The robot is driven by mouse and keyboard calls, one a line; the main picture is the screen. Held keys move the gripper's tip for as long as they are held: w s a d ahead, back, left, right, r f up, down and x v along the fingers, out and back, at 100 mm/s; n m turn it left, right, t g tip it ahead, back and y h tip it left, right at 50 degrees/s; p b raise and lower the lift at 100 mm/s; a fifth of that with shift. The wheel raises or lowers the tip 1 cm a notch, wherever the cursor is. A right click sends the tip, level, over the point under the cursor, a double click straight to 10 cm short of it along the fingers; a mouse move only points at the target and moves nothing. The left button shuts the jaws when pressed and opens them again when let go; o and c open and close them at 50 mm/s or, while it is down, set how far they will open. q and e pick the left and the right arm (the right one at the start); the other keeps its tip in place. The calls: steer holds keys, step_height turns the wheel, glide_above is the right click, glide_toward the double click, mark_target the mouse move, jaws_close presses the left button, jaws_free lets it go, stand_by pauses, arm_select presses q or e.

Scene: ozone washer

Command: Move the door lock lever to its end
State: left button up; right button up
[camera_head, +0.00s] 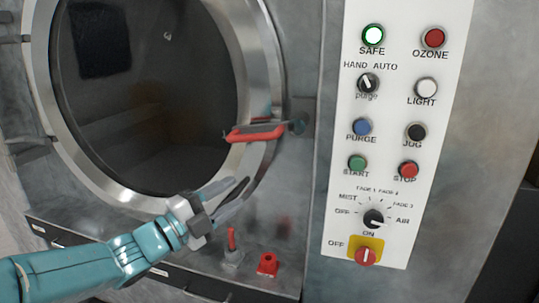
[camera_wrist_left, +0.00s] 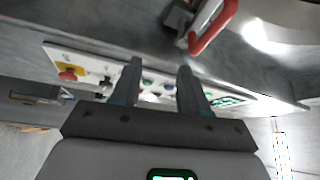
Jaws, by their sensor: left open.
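The door lock lever (camera_head: 256,132) is a red bar on the right rim of the round door, lying nearly level and joined to a dark latch block at its right. It also shows as a red loop at the top of the left wrist view (camera_wrist_left: 213,28). My left gripper (camera_head: 240,190) is open and empty, below and slightly left of the lever, apart from it. Its two fingers (camera_wrist_left: 158,75) also show in the left wrist view, spread with nothing between them. My right gripper is in neither view.
The round metal door (camera_head: 150,95) fills the left. A white control panel (camera_head: 345,190) with buttons and knobs stands to the right. Below, a small red-tipped lever (camera_head: 231,240) and a red fitting (camera_head: 267,264) stick out near the lower ledge. Space between gripper and lever looks clear.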

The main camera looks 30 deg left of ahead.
mark_target(250, 140)
arm_select(q)
steer(key=s+a+r+t+y, duration=0.1)
steer(key=s+a+r+y, duration=0.15)
steer(key=s+r, duration=0.2)
steer(key=p+x, duration=0.1)
steer(key=x, duration=0.4)
steer(key=p+x, duration=0.2)
steer(key=x, duration=0.3)
steer(key=a+r+p+x, duration=0.1)
steer(key=x, duration=0.4)
steer(key=shift+w+d+p, duration=0.2)
steer(key=shift+w+p, duration=0.15)
steer(key=shift+w, duration=0.05)
steer(key=shift+a, duration=0.1)
jaws_close()
